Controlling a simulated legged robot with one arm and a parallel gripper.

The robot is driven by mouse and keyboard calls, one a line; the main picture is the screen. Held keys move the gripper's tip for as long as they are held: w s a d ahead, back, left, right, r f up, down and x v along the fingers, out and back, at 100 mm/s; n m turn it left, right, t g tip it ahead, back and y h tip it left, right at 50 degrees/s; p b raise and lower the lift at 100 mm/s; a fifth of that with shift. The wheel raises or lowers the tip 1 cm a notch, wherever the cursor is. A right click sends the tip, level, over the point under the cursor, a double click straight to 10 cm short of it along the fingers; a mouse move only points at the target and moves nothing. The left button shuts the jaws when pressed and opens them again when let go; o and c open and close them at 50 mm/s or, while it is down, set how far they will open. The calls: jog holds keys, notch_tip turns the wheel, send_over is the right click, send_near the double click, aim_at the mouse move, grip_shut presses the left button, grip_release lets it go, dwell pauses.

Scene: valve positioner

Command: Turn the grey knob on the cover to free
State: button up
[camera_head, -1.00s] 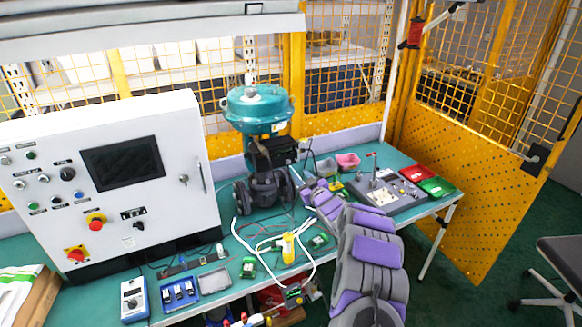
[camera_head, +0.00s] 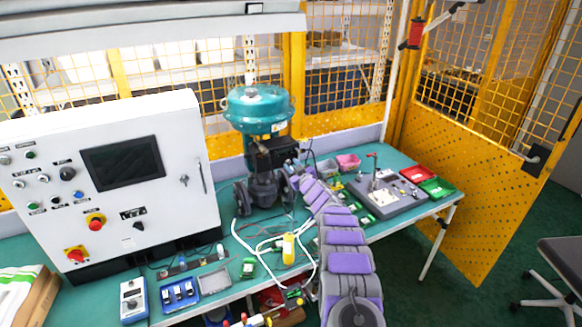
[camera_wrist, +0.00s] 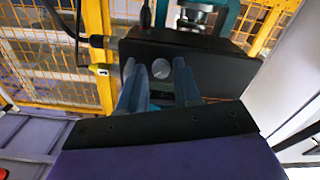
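The valve positioner is a black box (camera_head: 284,152) on the teal-topped valve (camera_head: 258,108) in the head view. In the wrist view its black cover (camera_wrist: 225,75) fills the middle. The round grey knob (camera_wrist: 161,69) shows on this cover, between the tips of my gripper (camera_wrist: 154,66). The two blue-grey fingers are apart, one on each side of the knob. I cannot tell whether they touch it or how far they are from the cover. In the head view my gripper is small, close to the right side of the positioner.
A white control cabinet (camera_head: 110,180) stands left of the valve. A yellow bottle (camera_head: 289,249) and white cables lie in front. A grey fixture board (camera_head: 388,197) and red and green trays (camera_head: 436,188) are at the right. A cable gland (camera_wrist: 98,41) sticks out left of the cover.

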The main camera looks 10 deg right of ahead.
jog(key=shift+w+a+f, duration=0.1)
jog(key=shift+w+a, duration=0.05)
jog(key=shift+w, duration=0.3)
jog(key=shift+c, duration=0.5)
grip_shut()
